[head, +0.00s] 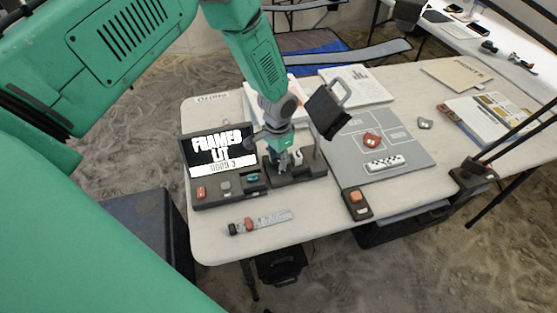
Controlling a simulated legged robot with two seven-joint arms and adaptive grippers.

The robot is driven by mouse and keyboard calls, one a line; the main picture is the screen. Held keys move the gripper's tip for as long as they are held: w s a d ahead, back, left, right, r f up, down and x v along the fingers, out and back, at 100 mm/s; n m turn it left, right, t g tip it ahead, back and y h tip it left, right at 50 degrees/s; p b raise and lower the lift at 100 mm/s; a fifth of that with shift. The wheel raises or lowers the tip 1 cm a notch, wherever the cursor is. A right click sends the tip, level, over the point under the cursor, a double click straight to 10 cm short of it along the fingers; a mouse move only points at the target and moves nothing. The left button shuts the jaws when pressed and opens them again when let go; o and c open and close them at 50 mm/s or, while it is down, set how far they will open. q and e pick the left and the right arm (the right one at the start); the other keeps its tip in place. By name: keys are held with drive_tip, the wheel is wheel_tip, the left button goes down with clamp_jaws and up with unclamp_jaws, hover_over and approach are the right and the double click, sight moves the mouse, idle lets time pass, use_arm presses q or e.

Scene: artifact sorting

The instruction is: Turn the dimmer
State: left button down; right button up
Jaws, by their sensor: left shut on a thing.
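My left arm comes in from the upper left and its gripper (286,163) points down at the dark lamp base (312,174) on the table. The gripper is shut on a small part on top of this base, which appears to be the dimmer; the fingers largely hide it. A post rises from the base, and a dark lamp head (327,111) with a grey handle is tilted above it. Beside the base on the left stands a dark console with a lit screen (219,151) showing white letters. My right gripper is not in view.
A grey mat (400,138) holds a reddish piece (372,141) and a white scale bar (384,163). A dark box with an orange button (356,198) sits at the front edge. A small ruler-like strip (268,219) lies before the console. Papers lie behind.

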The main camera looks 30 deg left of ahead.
sight(278, 160)
use_arm(q)
drive_tip(key=shift+w+r+m, duration=0.1)
drive_tip(key=shift+w+m, duration=0.05)
drive_tip(key=shift+m, duration=0.75)
drive_tip(key=c, duration=1.3)
unclamp_jaws()
drive_tip(key=shift+r, duration=0.1)
wheel_tip(278, 160, up, 12)
drive_tip(key=shift+f, duration=0.2)
